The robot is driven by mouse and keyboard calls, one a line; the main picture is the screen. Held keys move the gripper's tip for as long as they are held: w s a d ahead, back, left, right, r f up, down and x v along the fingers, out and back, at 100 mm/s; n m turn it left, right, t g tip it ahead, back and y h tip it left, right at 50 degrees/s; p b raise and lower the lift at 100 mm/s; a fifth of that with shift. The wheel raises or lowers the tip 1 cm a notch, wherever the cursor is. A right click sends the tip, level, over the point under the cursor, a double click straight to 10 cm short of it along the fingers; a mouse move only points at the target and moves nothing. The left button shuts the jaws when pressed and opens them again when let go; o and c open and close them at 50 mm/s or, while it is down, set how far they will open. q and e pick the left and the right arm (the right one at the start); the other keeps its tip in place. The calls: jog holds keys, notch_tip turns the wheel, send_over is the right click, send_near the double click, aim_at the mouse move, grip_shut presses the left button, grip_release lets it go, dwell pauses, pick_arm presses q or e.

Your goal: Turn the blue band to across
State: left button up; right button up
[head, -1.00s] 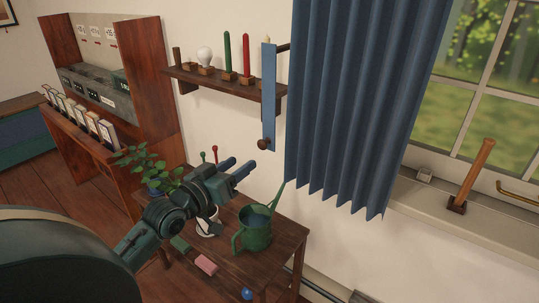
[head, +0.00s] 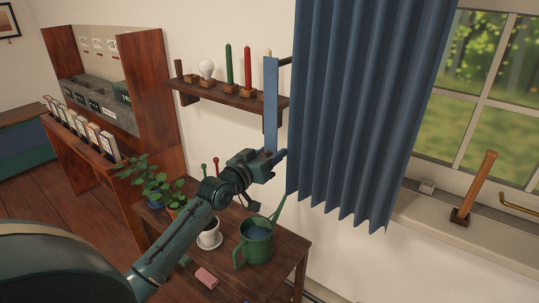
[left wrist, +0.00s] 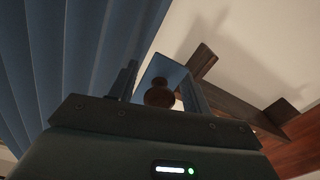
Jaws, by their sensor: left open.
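The blue band (head: 270,95) is a flat strip hanging upright beside the curtain's left edge, in front of the shelf's right end. Its lower end is partly hidden by my left gripper (head: 276,148) in the head view. In the left wrist view the band (left wrist: 168,71) and its round brown knob (left wrist: 158,96) show between the two open fingers. I cannot tell whether a finger touches them. My right gripper is not in view.
The blue curtain (head: 360,110) hangs close on the right. A wall shelf (head: 222,93) holds candles and a bulb on the left. Below, a table (head: 285,262) carries a green watering can (head: 256,245), a white pot (head: 209,235) and plants (head: 150,182).

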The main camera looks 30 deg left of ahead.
pick_arm(q)
jog(key=shift+c, duration=0.6)
jog(key=c, duration=0.9)
